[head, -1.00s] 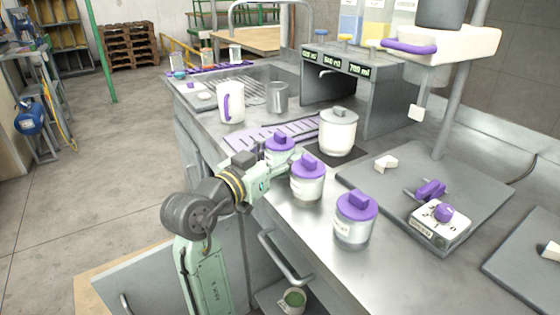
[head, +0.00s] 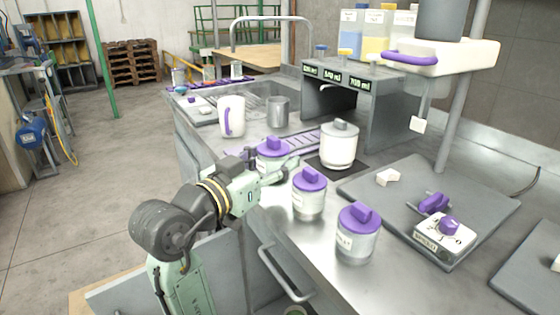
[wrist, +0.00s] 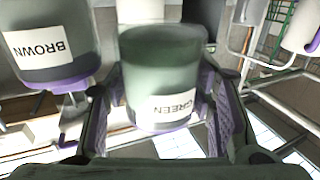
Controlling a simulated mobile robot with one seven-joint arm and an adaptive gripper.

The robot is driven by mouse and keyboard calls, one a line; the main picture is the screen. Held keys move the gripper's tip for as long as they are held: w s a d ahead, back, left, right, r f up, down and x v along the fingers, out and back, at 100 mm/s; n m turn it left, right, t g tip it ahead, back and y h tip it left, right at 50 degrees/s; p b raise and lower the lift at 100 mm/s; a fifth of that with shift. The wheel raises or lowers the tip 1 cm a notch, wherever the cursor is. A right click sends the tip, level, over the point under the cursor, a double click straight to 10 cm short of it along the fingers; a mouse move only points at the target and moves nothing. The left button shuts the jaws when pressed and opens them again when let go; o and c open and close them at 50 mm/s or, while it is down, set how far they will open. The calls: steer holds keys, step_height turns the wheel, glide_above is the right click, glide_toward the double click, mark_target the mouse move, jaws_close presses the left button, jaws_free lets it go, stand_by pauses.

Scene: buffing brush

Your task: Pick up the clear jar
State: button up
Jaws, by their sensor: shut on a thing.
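The clear jar (head: 272,148) has a purple lid and is the farthest of the purple-lidded jars along the front of the counter. In the wrist view the clear jar (wrist: 160,72) carries a label reading GREEN, seen upside down. My gripper (head: 284,166) reaches it from the front left and is shut on its body, with a finger on each side. The gripper fingers also show in the wrist view on both sides of the jar. The arm hides part of the jar's lower body, so I cannot tell how far its base is from the counter.
Two similar jars stand nearer, the middle one (head: 309,192) and the near one (head: 357,232). A white pot (head: 339,146) stands just behind right. A white jug (head: 231,116) and grey cup (head: 278,111) stand farther back. A jar labelled BROWN (wrist: 50,45) is close in the wrist view.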

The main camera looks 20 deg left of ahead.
steer(key=s+b, duration=0.1)
steer(key=s, duration=0.9)
step_height(320, 180, up, 7)
steer(key=s+p, duration=0.1)
steer(key=p, duration=0.3)
steer(key=shift+s+d+p, duration=0.15)
steer(key=shift+d+p, duration=0.2)
steer(key=shift+d, duration=0.05)
steer(key=shift+r, duration=0.1)
step_height(320, 180, up, 6)
step_height(320, 180, down, 6)
stand_by(0.9)
